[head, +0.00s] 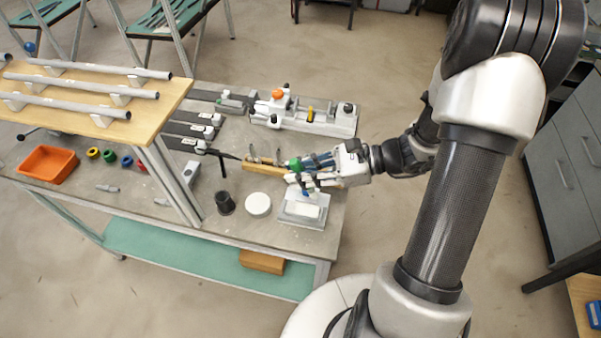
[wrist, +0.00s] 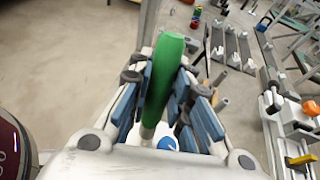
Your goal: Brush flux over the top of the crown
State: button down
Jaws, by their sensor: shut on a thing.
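My gripper (head: 300,172) is shut on a green-handled tool, which looks like the flux brush. The green handle (wrist: 165,80) stands between the blue finger pads in the wrist view, its lower part running down behind the gripper body. The handle's end also shows as a green tip (head: 294,163) in the head view. The gripper is over the right end of the bench, above a grey block with a pale top (head: 302,209). A small blue part (wrist: 167,143) shows just below the fingers. The brush's bristles are hidden, and I cannot pick out the crown with certainty.
A black cup (head: 225,203) and a white round disc (head: 258,204) stand left of the grey block. A wooden piece (head: 262,169) lies behind them. A clamp fixture with an orange knob (head: 278,94) is at the back. A raised tube rack (head: 95,85) and orange bin (head: 47,164) are left.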

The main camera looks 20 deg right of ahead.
jog(key=shift+w+d+r+p, duration=0.1)
jog(key=shift+w+r+p, duration=0.1)
jog(key=shift+r+p, duration=0.6)
jog(key=shift+s+r+p, duration=0.1)
jog(key=shift+r+p, duration=0.9)
jog(key=shift+r, duration=0.4)
